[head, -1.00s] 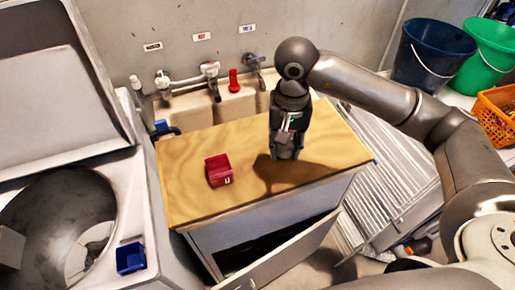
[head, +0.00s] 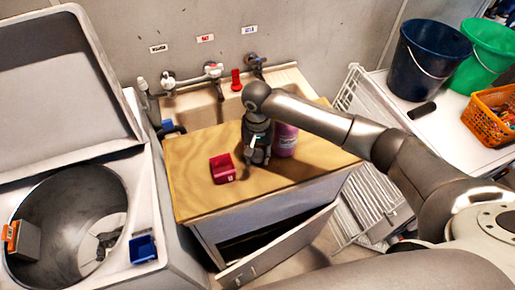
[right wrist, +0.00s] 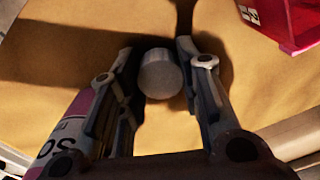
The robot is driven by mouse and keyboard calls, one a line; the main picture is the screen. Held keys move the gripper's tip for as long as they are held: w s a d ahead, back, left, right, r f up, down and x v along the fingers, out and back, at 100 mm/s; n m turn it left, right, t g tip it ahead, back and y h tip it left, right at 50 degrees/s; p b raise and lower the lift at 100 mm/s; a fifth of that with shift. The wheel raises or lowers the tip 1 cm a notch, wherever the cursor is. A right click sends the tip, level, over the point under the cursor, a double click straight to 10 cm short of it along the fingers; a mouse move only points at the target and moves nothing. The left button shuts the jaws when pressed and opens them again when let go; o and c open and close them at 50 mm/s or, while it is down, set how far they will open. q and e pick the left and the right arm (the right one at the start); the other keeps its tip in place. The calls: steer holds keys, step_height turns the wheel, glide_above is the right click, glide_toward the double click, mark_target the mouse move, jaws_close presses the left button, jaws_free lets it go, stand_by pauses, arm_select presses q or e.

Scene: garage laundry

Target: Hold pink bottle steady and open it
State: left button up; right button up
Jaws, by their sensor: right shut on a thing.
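The pink bottle (head: 286,138) stands on the wooden counter top (head: 200,200); the arm hides its upper end in the head view. In the right wrist view, its pink side and white label (right wrist: 72,130) show at the left, outside the left finger. My right gripper (head: 256,162) points down just left of the bottle. Its fingers (right wrist: 163,72) are shut on a small whitish round cap (right wrist: 160,76), apart from the bottle. I cannot tell whether the cap touches the counter. My left gripper is not in view.
A red bin (head: 222,169) sits on the counter left of my right gripper. A sink with taps (head: 213,71) is behind. A blue box (head: 143,249) is on the washer. Buckets (head: 430,60) and an orange basket (head: 492,113) stand at the right.

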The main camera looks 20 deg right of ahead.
mark_target(257, 153)
steer(key=shift+f, duration=0.1)
steer(key=shift+f+b, duration=0.25)
steer(key=shift+b, duration=0.15)
steer(key=o, duration=1.1)
steer(key=shift+r, duration=0.1)
steer(key=shift+r, duration=0.1)
steer(key=shift+r+p, duration=0.2)
steer(key=shift+p, duration=0.25)
steer(key=shift+r+b, duration=2.45)
steer(key=shift+r, duration=3.45)
